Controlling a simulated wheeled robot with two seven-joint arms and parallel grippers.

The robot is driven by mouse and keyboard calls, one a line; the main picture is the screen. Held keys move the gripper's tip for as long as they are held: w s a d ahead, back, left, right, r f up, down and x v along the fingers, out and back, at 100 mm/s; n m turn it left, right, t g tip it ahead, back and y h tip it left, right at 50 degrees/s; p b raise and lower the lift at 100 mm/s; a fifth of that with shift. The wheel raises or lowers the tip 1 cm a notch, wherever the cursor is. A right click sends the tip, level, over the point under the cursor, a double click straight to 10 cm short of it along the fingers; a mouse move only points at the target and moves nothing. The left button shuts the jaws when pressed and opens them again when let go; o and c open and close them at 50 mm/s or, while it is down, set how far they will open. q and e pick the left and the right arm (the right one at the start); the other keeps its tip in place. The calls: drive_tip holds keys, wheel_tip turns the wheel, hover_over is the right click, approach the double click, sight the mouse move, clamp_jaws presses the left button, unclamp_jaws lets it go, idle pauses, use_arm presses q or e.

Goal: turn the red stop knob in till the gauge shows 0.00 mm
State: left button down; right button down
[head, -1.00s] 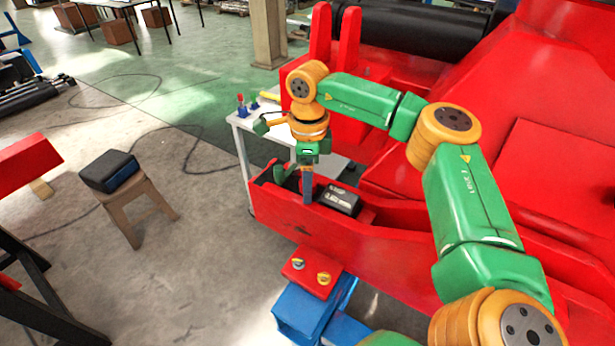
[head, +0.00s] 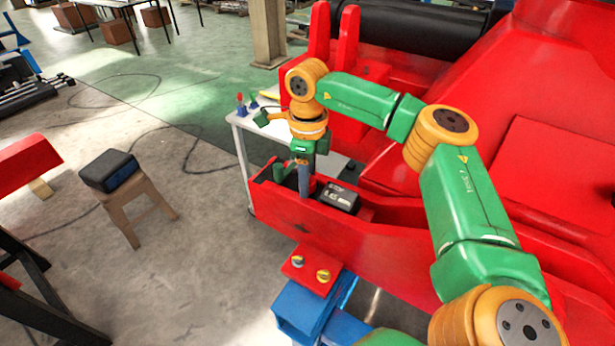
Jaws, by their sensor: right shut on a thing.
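My right gripper (head: 304,180) points down into the open red trough at the front edge of the red machine. It is shut, with a small red piece, which looks like the red stop knob (head: 312,184), showing beside its grey-blue finger. The fingers hide most of the knob. A black box that looks like the gauge (head: 340,197) sits in the trough just right of the gripper. Its pale marks are too small to read. My left gripper is not in view.
The trough's red front wall (head: 310,217) stands close in front of the gripper. A pale table (head: 238,121) with small tools is behind it. A wooden stool (head: 136,205) carrying a dark case (head: 109,171) stands at left. Floor between stool and trough is clear.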

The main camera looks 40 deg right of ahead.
drive_tip(key=m, duration=0.5)
drive_tip(key=shift+m, duration=0.3)
drive_tip(key=m, duration=1)
drive_tip(key=shift+m+p, duration=0.3)
drive_tip(key=shift+m, duration=2.4)
drive_tip(key=shift+c, duration=1.9)
unclamp_jaws()
drive_tip(key=shift+w, duration=0.1)
